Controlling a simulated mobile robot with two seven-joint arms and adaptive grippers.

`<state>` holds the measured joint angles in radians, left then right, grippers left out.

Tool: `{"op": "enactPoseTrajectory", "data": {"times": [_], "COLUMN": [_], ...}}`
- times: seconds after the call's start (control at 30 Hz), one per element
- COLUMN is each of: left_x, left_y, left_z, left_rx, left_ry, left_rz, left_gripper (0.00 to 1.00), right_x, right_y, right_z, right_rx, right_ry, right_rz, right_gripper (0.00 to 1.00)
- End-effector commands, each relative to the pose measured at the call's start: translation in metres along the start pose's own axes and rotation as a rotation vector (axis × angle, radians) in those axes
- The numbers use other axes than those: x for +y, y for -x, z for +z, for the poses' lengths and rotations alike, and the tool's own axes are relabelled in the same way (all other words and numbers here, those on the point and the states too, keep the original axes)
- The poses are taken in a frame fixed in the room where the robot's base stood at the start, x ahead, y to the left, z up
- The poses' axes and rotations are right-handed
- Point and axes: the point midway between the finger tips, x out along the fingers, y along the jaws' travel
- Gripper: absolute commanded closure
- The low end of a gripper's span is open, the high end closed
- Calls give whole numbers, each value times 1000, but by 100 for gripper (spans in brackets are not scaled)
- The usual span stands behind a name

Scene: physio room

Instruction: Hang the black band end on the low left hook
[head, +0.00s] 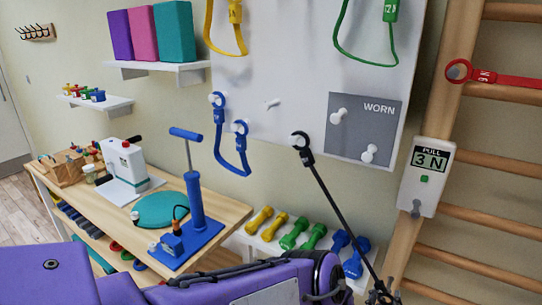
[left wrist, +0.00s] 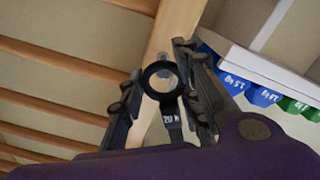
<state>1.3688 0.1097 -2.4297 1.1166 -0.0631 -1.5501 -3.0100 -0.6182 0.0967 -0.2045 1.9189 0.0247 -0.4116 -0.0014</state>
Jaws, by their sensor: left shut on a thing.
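The black band (head: 335,200) runs straight down from the wall board to the lower right. Its upper ring end (head: 302,142) is at a white peg on the board's lower edge. My left gripper (head: 381,293) is at its lower end, low beside the wooden post. In the left wrist view, my left gripper (left wrist: 165,105) is shut on the lower band end (left wrist: 172,120), a black ring with a 20 N tag. A grey peg (left wrist: 166,57) on the post shows by the ring; I cannot tell whether it passes through. My right gripper is not in view.
Wooden wall bars (head: 470,215) stand at the right, with a white pull gauge (head: 427,177) on the post. Several coloured dumbbells (head: 262,220) lie on a low white shelf. A blue band (head: 232,160) hangs on the board (head: 290,80). A wooden table (head: 225,218) is at the left.

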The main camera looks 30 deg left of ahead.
Motion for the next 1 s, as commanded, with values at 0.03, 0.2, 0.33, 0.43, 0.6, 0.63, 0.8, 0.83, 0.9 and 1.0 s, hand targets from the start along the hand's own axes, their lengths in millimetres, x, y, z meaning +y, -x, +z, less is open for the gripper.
{"op": "enactPoseTrajectory", "data": {"times": [0.03,0.2,0.33,0.43,0.6,0.63,0.8,0.83,0.9,1.0], "left_x": [0,0,0,0,0,0,0,0,0,0], "left_y": [0,0,0,0,-1,-1,-6,-6,-9,-11], "left_z": [2,2,2,2,2,2,2,2,2,2], "left_rx": [-5,-4,-4,-5,-4,-4,-4,-5,-5,-4], "left_ry": [1,1,1,1,0,0,1,1,1,1], "left_rz": [-1,0,0,0,0,0,0,0,0,0], "left_gripper": [100,100,100,100,100,100,100,100,100,100], "right_x": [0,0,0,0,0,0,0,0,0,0], "right_y": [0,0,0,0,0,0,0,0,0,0], "right_z": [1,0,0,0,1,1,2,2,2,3], "right_rx": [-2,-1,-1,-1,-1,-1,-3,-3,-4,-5], "right_ry": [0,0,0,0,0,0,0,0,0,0], "right_rz": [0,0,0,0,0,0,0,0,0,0], "right_gripper": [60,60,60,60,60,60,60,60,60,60]}}
